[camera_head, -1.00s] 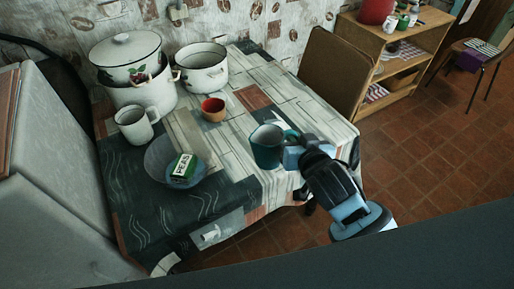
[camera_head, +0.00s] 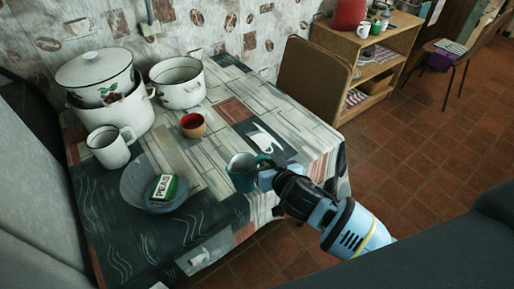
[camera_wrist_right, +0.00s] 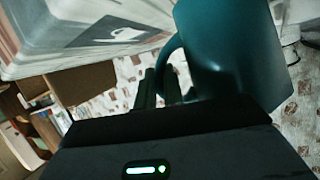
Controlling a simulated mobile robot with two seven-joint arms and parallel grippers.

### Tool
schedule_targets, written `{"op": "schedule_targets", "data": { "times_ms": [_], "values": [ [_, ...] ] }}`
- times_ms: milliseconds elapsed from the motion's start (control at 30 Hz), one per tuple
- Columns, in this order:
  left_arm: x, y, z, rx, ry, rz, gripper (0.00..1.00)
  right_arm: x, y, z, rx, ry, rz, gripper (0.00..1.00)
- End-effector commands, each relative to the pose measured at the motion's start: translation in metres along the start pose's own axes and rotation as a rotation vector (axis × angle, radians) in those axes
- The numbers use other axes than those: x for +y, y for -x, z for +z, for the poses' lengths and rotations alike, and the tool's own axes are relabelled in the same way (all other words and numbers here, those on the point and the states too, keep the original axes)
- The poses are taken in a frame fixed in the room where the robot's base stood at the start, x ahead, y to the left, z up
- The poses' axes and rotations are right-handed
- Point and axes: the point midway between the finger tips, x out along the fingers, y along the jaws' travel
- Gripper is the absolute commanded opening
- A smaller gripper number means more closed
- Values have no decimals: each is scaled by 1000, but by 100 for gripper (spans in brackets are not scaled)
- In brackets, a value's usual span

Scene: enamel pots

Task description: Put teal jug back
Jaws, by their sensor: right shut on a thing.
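The teal jug (camera_head: 242,173) is at the front right part of the table, in front of a dark tablecloth patch with a white cup picture (camera_head: 263,138). My right gripper (camera_head: 268,174) is shut on the jug's handle, on the jug's right side. In the right wrist view the jug (camera_wrist_right: 222,45) fills the upper right, with the gripper's fingers (camera_wrist_right: 160,88) at its handle. I cannot tell whether the jug's base touches the cloth. My left gripper is not in view.
A grey plate (camera_head: 137,182) with a PEAS box (camera_head: 166,187) is left of the jug. A white mug (camera_head: 108,150), a red bowl (camera_head: 193,125), a white pot (camera_head: 178,88) and a lidded pot (camera_head: 97,82) stand behind. A chair (camera_head: 313,78) is at the far edge.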

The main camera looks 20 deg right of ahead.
Motion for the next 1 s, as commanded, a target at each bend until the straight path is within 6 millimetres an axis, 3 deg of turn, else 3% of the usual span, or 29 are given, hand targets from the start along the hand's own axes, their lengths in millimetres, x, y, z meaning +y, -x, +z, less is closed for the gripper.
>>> {"op": "schedule_targets", "data": {
  "times_ms": [200,400,733,867,1000],
  "values": [
    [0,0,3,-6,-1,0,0,13,-46,-18,3,4,2,0],
    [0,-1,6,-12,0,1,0,21,-76,-27,2,2,0,0],
    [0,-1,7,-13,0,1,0,23,-86,-30,1,-1,-2,0],
    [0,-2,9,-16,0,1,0,27,-99,-35,2,1,0,0],
    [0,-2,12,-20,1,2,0,30,-108,-14,-3,-1,1,0]
  ]
}}
